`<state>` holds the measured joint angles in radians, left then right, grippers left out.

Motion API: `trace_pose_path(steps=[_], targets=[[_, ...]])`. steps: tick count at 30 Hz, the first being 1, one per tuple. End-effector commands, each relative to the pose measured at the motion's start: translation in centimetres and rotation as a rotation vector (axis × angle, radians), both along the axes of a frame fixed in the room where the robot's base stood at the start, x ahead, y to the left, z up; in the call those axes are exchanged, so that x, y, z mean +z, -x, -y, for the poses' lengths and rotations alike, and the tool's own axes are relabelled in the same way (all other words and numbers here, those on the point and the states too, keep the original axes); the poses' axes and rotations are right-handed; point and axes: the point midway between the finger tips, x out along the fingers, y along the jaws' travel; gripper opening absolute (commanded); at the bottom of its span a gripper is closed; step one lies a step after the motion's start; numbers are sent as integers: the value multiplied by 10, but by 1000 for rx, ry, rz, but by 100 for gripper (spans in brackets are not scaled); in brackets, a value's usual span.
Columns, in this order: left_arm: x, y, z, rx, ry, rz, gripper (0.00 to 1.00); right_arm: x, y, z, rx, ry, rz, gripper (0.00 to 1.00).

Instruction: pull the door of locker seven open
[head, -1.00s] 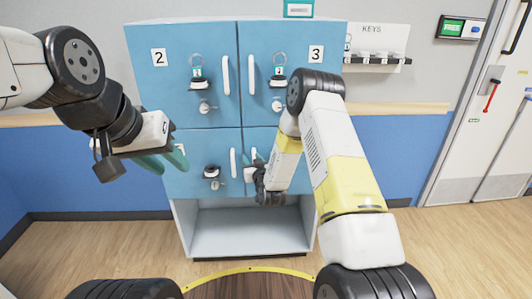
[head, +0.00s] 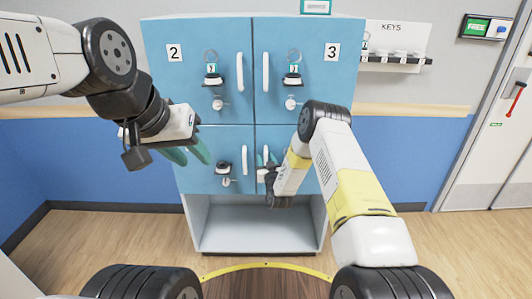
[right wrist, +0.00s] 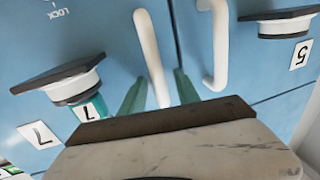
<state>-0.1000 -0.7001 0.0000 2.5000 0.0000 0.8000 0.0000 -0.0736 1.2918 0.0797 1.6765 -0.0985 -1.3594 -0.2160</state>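The door of locker seven (head: 305,144) is the lower right one of a blue cabinet and looks flush with it; my right arm hides much of it. In the right wrist view its labels with a 7 (right wrist: 38,135) appear turned over. My right gripper (head: 268,158) is at this door's white handle (right wrist: 147,48). Its green fingers (right wrist: 160,92) stand on either side of the handle, with a gap visible on one side; contact on the other side is unclear. My left gripper (head: 186,153) is empty, its green fingers apart, in front of the cabinet's left side.
The locker five handle (right wrist: 216,45) is close beside my right fingers. Lockers two (head: 190,90) and three (head: 315,90) are above, with handles, locks and hanging rings. An open shelf (head: 256,232) is below. A key rack (head: 395,58) hangs at right. Floor at right is clear.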

Motion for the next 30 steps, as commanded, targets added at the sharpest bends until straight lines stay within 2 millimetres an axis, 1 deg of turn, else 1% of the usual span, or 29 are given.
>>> trace_pose_path(steps=[6,7,8,12,30], targets=[[0,0,0,0,0,0,36,0,-1,0,0,0,0,38],[0,0,0,0,0,0,36,0,-1,0,0,0,0,34],[0,0,0,0,0,0,36,0,-1,0,0,0,0,28],[0,0,0,0,0,0,36,0,-1,0,0,0,0,1],[0,0,0,0,0,0,36,0,0,0,0,0,-1,0]])
